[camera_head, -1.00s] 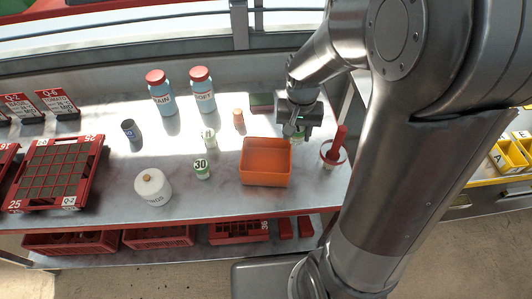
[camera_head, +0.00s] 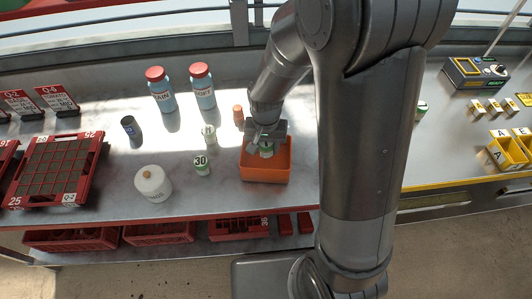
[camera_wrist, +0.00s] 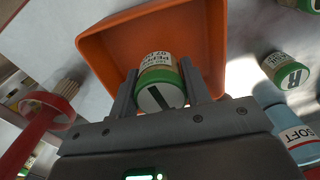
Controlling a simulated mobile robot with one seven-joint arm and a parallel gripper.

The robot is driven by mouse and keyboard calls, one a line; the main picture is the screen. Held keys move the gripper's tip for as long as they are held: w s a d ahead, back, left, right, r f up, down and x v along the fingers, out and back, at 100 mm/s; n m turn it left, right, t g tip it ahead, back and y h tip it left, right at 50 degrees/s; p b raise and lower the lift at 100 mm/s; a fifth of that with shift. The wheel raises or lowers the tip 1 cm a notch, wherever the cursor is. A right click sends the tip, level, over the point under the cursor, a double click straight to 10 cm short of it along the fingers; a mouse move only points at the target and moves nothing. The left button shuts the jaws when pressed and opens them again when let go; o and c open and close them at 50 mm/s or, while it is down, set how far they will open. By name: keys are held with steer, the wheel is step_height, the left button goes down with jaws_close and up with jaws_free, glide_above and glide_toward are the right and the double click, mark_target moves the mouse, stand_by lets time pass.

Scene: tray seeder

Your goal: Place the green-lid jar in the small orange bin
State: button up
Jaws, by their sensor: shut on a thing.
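My gripper (camera_head: 266,146) is over the bin. In the wrist view, my gripper is shut on a green-lid jar (camera_wrist: 157,92), with one finger on each side. The jar has a cream label reading PEPPER and a white lid top with a dark mark. The orange bin (camera_wrist: 107,52) opens behind the jar in that view. The jar's far end overlaps the bin's inside; I cannot tell whether it touches the floor.
Other green-lid jars (camera_head: 201,165) stand left of the bin. A small orange-topped bottle (camera_head: 238,115) is behind it. Two blue bottles (camera_head: 204,86), a white canister (camera_head: 152,183) and a red tray (camera_head: 60,165) stand further left. A red-handled tool (camera_wrist: 30,135) shows in the wrist view.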

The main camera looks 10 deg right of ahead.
mark_target(266, 155)
steer(key=shift+f, duration=1.95)
steer(key=o, duration=1)
steer(key=shift+f, duration=0.15)
step_height(266, 155, up, 12)
steer(key=shift+r, duration=0.15)
steer(key=s+d+r+n+t, duration=0.1)
steer(key=s+d+r+t, duration=0.1)
steer(key=s+d+r, duration=0.3)
steer(key=s+d+r+n+t, duration=0.1)
steer(key=s+d+r+t, duration=0.2)
steer(key=s+d+r, duration=0.2)
steer(key=s+r, duration=0.3)
steer(key=r, duration=0.4)
steer(key=shift+s+t, duration=0.3)
steer(key=shift+s, duration=0.1)
